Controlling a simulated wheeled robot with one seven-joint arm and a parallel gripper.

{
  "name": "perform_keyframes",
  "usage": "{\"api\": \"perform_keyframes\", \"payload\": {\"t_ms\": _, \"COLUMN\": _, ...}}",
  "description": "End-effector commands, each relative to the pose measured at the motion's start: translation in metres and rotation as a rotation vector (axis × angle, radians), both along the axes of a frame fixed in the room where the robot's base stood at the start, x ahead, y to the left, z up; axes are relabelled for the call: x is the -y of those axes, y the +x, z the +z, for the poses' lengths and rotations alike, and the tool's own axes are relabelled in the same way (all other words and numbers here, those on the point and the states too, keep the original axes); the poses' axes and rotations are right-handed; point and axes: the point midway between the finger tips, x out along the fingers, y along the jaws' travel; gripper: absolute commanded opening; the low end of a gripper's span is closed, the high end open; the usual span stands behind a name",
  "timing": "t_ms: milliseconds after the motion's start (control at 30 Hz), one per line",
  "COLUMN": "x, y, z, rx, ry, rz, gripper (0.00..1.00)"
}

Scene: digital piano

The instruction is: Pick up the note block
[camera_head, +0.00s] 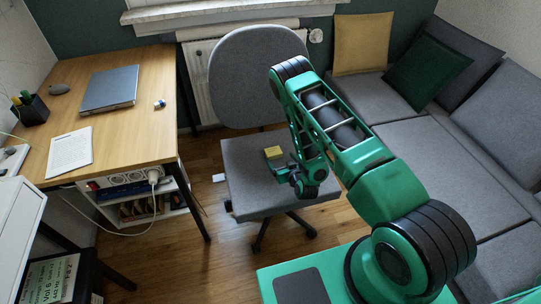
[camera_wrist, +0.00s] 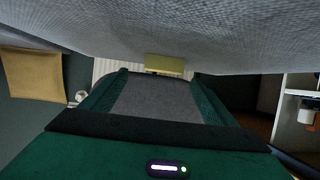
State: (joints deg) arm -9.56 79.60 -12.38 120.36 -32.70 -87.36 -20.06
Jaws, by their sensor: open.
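The note block, a small yellow block (camera_head: 274,152), rests on the grey seat of the office chair (camera_head: 245,165). It also shows in the wrist view (camera_wrist: 165,65), against the seat surface, which appears at the top of that picture. My gripper (camera_head: 285,176) is low over the seat, just on the near side of the block. Its jaws are open and empty. In the wrist view my gripper (camera_wrist: 155,78) points at the block, which appears beyond the fingers, roughly centred. I cannot tell the exact gap between the fingertips and the block.
The chair's backrest (camera_head: 250,75) rises behind the block. A wooden desk (camera_head: 130,120) with a laptop (camera_head: 110,89) stands left. A grey sofa (camera_head: 420,150) with cushions stands right. Wood floor (camera_head: 190,240) is open between chair and desk.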

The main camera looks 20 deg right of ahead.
Motion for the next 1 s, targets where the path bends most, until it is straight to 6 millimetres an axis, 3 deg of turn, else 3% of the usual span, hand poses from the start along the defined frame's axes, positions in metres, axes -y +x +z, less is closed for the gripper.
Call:
{"api": "perform_keyframes", "payload": {"t_ms": 433, "x": -0.003, "y": 0.026, "z": -0.009, "rx": 0.001, "ry": 0.0, "rz": -0.002, "gripper": 0.8}}
{"api": "perform_keyframes", "payload": {"t_ms": 800, "x": -0.01, "y": 0.063, "z": -0.022, "rx": 0.001, "ry": 0.0, "rz": -0.003, "gripper": 0.8}}
{"api": "perform_keyframes", "payload": {"t_ms": 1000, "x": -0.011, "y": 0.067, "z": -0.024, "rx": -0.001, "ry": -0.004, "rz": -0.001, "gripper": 0.8}}
